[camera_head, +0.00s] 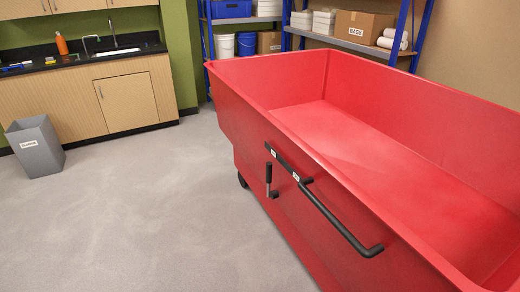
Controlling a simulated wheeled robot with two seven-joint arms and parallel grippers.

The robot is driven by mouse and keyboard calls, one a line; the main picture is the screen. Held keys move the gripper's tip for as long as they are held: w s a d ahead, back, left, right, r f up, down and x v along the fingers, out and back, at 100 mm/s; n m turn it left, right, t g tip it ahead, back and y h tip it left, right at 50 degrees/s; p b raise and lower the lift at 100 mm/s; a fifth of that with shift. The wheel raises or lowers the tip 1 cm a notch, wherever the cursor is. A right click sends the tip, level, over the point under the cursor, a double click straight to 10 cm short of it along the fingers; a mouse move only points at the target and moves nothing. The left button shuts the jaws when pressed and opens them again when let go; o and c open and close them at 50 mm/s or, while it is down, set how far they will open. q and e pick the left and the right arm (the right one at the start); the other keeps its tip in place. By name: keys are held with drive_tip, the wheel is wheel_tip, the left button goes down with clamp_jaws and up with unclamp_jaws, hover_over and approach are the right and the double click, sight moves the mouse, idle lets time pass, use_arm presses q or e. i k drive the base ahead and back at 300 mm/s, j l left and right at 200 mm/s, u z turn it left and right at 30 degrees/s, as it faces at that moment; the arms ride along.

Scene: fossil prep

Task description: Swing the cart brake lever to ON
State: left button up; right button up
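A large red cart (345,190) fills the right half of the head view, its open tub empty. A short black brake lever (268,174) stands roughly upright on the cart's near side, its lower end at a small dark pivot. A black strip (283,163) above it carries two small white labels, one at the left end near the lever's top and one further right. The lever's top is close to the left label. The label text is too small to read. Neither of my grippers is in view.
A black push handle (345,232) sticks out from the cart's side, just right of the lever. A grey bin (36,147) stands at left by the wooden counter (125,100). Blue shelving (290,32) stands behind the cart. The grey floor (150,215) left of the cart is clear.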

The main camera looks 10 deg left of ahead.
sight(274, 195)
drive_tip(key=i+j, duration=0.25)
drive_tip(key=i, duration=0.2)
drive_tip(key=i+j, duration=0.3)
drive_tip(key=i, duration=0.15)
drive_tip(key=i+j, duration=0.25)
drive_tip(key=i, duration=0.15)
drive_tip(key=j+u, duration=0.05)
